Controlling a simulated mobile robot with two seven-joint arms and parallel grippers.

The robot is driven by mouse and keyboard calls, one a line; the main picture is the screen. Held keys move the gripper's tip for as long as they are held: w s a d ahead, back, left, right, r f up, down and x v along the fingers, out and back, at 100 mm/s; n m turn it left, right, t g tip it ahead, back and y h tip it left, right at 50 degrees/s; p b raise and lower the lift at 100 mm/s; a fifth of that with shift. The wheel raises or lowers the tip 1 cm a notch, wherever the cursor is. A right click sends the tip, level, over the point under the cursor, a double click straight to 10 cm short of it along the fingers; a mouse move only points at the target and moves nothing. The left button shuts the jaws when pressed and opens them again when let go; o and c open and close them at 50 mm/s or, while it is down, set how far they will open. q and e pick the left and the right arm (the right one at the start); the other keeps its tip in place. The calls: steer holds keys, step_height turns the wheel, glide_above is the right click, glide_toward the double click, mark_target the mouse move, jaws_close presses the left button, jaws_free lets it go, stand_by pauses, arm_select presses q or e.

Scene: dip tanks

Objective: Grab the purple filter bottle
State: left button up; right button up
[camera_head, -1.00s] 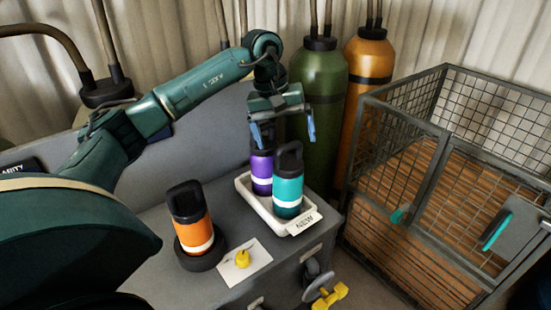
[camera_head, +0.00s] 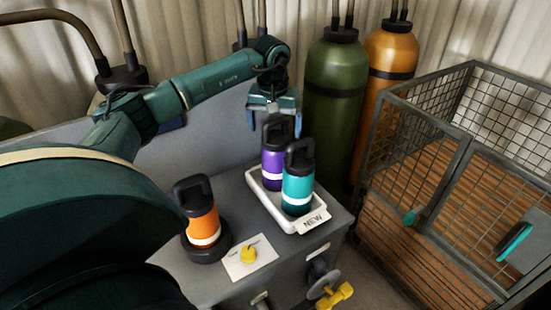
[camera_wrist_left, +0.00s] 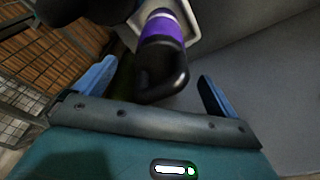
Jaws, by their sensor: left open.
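The purple filter bottle (camera_head: 272,156) has a black loop cap and a white band. It stands upright in a white tray (camera_head: 262,196) on the grey cabinet, behind the teal bottle (camera_head: 298,186). My left gripper (camera_head: 273,124) is open above it, pointing down, with its blue fingers around the level of the bottle's cap. In the left wrist view, the purple bottle (camera_wrist_left: 163,28) lies ahead with its black cap loop near the opening between the fingers (camera_wrist_left: 152,88). My right gripper is not in view.
An orange bottle (camera_head: 202,222) stands in a dark round holder at the cabinet's left front. A green cylinder (camera_head: 333,110) and an orange cylinder (camera_head: 388,75) stand behind. A wire cage (camera_head: 420,215) is on the right.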

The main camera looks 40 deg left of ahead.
mark_target(275, 137)
arm_select(q)
steer(key=f, duration=0.3)
steer(key=shift+w+a, duration=0.25)
steer(key=shift+w, duration=0.1)
steer(key=shift+c, duration=0.3)
steer(key=c, duration=1.9)
